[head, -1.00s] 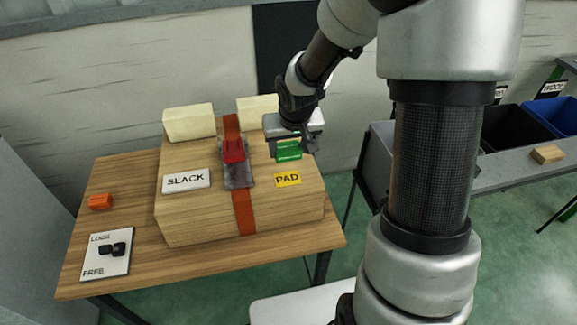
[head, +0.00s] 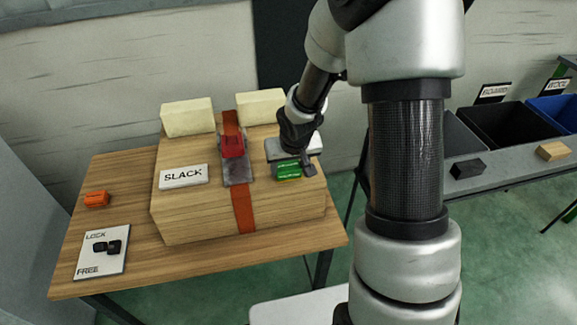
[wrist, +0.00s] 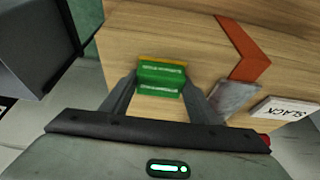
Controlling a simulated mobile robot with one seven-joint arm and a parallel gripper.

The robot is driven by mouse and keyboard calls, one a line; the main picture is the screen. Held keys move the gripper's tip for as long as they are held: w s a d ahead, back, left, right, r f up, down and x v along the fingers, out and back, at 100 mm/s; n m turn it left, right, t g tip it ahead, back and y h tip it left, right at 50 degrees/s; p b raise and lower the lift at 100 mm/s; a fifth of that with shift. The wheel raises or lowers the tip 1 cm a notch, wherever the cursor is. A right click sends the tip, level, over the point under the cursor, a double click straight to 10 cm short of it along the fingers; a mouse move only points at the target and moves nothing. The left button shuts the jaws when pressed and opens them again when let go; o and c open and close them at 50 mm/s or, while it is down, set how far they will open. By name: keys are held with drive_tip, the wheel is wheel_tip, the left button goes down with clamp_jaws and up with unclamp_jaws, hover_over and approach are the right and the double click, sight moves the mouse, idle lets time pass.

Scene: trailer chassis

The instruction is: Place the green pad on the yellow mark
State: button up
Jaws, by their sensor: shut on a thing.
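The green pad (head: 289,172) is between the fingers of my gripper (head: 292,167), at the right part of the wooden box top. In the wrist view the pad (wrist: 161,78) shows between the two finger tips. The yellow mark is covered in the head view. A thin yellow strip of the mark (wrist: 160,61) shows along the pad's far edge in the wrist view. The pad is over or on the mark; I cannot tell whether it touches the box.
An orange strap (head: 243,208) with a red-handled buckle (head: 233,147) crosses the wooden box (head: 200,220). A white SLACK plate (head: 183,176) lies left of it. Two cream blocks (head: 187,117) stand behind. A LOCK/FREE plate (head: 104,252) and orange block (head: 96,198) lie on the table.

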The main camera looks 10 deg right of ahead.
drive_tip(key=o, duration=1.1)
drive_tip(key=shift+r+p, duration=0.3)
drive_tip(key=shift+p, duration=0.15)
drive_tip(key=p+v, duration=0.3)
drive_tip(key=v, duration=0.8)
drive_tip(key=shift+s+r+p, duration=0.25)
drive_tip(key=shift+s+p, duration=0.05)
drive_tip(key=shift+p, duration=0.1)
